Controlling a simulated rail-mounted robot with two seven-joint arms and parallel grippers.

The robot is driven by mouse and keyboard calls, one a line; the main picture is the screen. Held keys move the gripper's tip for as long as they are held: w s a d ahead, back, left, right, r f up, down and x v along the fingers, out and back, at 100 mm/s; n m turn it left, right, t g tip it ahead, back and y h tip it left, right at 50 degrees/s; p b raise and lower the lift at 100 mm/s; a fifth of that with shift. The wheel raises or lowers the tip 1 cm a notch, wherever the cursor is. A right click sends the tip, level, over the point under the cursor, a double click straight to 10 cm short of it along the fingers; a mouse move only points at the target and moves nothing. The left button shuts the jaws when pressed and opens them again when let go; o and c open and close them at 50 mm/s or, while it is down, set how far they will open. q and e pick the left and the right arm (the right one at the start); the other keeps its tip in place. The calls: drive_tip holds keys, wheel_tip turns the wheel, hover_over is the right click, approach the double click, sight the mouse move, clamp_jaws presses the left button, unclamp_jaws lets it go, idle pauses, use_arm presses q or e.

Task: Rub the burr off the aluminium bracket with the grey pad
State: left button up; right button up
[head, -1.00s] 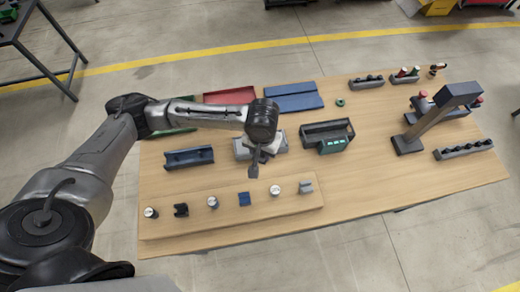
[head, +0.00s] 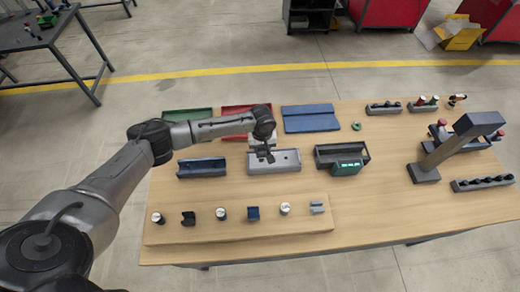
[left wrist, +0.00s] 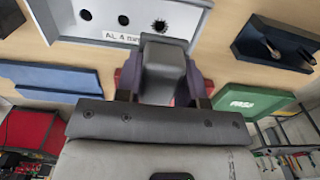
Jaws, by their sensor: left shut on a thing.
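The aluminium bracket (head: 287,160) is a pale grey piece with round holes, lying on the table's middle. My left gripper (head: 265,155) is over the left part of the bracket. It is shut on a grey block, likely the grey pad (left wrist: 165,65), which overlaps the bracket's edge in the wrist view. I cannot tell whether pad and bracket touch. My right gripper is not in view.
A blue tray (head: 202,170) stands left of the bracket and a dark bin with a green box (head: 347,169) right. Green (head: 187,114), red (head: 235,109) and blue (head: 311,118) trays lie behind. Several small parts stand on the front board (head: 240,235). A grey stand (head: 450,148) rises right.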

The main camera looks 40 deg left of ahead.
use_arm(q)
drive_tip(key=shift+r+p, duration=0.15)
drive_tip(key=shift+p, duration=0.45)
drive_tip(key=shift+f+b, duration=0.7)
drive_tip(key=shift+f, duration=1.45)
drive_tip(key=shift+p, duration=0.45)
drive_tip(key=shift+p, duration=0.45)
